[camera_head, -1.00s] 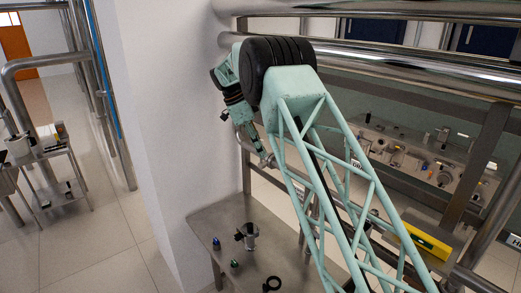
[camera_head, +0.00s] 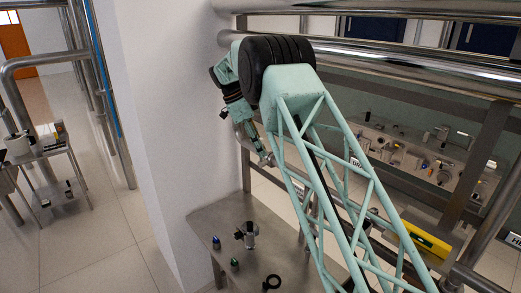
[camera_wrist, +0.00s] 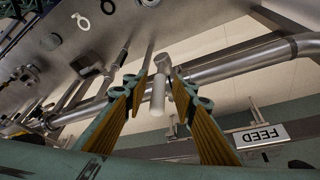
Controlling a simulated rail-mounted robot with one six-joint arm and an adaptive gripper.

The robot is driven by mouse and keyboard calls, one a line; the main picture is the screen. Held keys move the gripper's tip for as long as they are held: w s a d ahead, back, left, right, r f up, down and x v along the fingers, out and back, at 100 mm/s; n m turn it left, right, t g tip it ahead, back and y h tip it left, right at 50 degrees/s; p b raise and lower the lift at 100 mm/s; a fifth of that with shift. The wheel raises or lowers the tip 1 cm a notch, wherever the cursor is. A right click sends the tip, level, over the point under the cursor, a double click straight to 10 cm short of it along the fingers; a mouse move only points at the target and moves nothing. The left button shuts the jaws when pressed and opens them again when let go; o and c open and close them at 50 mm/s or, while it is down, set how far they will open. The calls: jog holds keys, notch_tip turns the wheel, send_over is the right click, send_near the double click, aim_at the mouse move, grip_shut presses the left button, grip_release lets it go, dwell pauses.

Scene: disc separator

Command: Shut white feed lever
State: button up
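The white feed lever (camera_wrist: 158,96) shows in the wrist view as a short pale handle hanging from a metal fitting on a steel pipe. My gripper (camera_wrist: 160,84) is open, with its two yellow-ribbed fingers on either side of the lever. I see narrow gaps beside the handle and cannot tell whether a finger touches it. A "FEED" label plate (camera_wrist: 263,137) hangs to the right of the right finger.
The steel pipe (camera_wrist: 225,69) runs across behind the lever. A metal bench (camera_head: 205,222) with several small items stands below my arm in the head view. Thick steel rails (camera_head: 400,66) cross behind the arm. A white wall (camera_head: 160,130) stands close to its left.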

jog(key=v, duration=1.1)
jog(key=shift+a+r, duration=0.15)
jog(key=shift+r, duration=0.25)
jog(key=s+d+r+n+b, duration=0.3)
jog(key=s+d+r+b, duration=0.15)
jog(key=d+r, duration=0.2)
jog(key=s+d+r+n+t+y+b, duration=0.1)
jog(key=s+d+r+n+y+b, duration=0.2)
jog(key=s+d, duration=0.8)
jog(key=s+d+n+b, duration=0.3)
jog(key=s+d+b, duration=0.3)
jog(key=s, duration=0.9)
jog(key=s+d+f+n+t+y+b, duration=0.15)
jog(key=s+d+f, duration=0.25)
jog(key=s, duration=0.6)
jog(key=s+d+f+n+h+b, duration=0.1)
jog(key=s+d+f+n+b, duration=0.2)
jog(key=s, duration=0.8)
jog(key=s+d+f+n+y+b, duration=0.1)
jog(key=s+f+b, duration=0.3)
jog(key=s+f, duration=1.1)
jog(key=s+d+n+t, duration=0.1)
jog(key=s, duration=0.2)
jog(key=shift+s+d+f, duration=0.2)
jog(key=shift+d+f, duration=0.05)
jog(key=shift+f, duration=0.05)
jog(key=shift+n, duration=0.25)
